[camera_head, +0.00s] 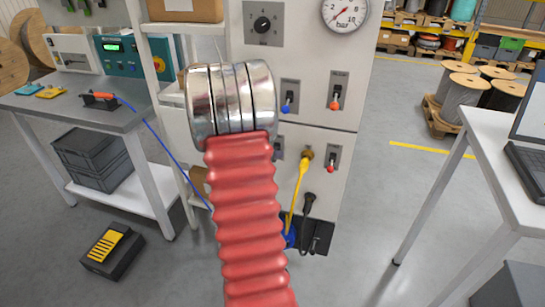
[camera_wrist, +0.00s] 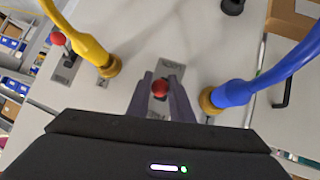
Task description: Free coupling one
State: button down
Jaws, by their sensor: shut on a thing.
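In the wrist view my gripper (camera_wrist: 160,90) reaches to the pale panel, its two fingers closed around a red-knobbed lever (camera_wrist: 160,88) on a grey plate. A blue hose (camera_wrist: 262,82) ends in a brass coupling (camera_wrist: 211,101) on the panel just right of the gripper. A yellow hose (camera_wrist: 82,38) ends in another brass coupling (camera_wrist: 110,66) to the left. In the head view the yellow hose (camera_head: 297,193) hangs from its coupling (camera_head: 306,155). My red ribbed arm hides the gripper and the blue hose's coupling there. I cannot tell which coupling is number one.
The panel (camera_head: 348,60) carries a pressure gauge (camera_head: 345,12), a dial (camera_head: 263,25), and levers with blue (camera_head: 286,108) and red knobs (camera_head: 335,104). A bench (camera_head: 60,105) stands left, a white table (camera_head: 500,140) right. Cable reels (camera_head: 466,92) stand behind. A black box (camera_head: 112,250) is on the floor.

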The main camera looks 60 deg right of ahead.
jog(key=shift+d+r+y, duration=0.2)
jog(key=shift+r+y, duration=0.25)
jog(key=shift+y, duration=0.35)
jog(key=shift+r+y, duration=0.15)
jog(key=shift+y, duration=0.35)
jog(key=c, duration=1.6)
grip_release()
jog(key=v, duration=1.3)
jog(key=shift+w+a+r, duration=0.15)
jog(key=shift+a+r, duration=0.05)
jog(key=shift+r, duration=0.05)
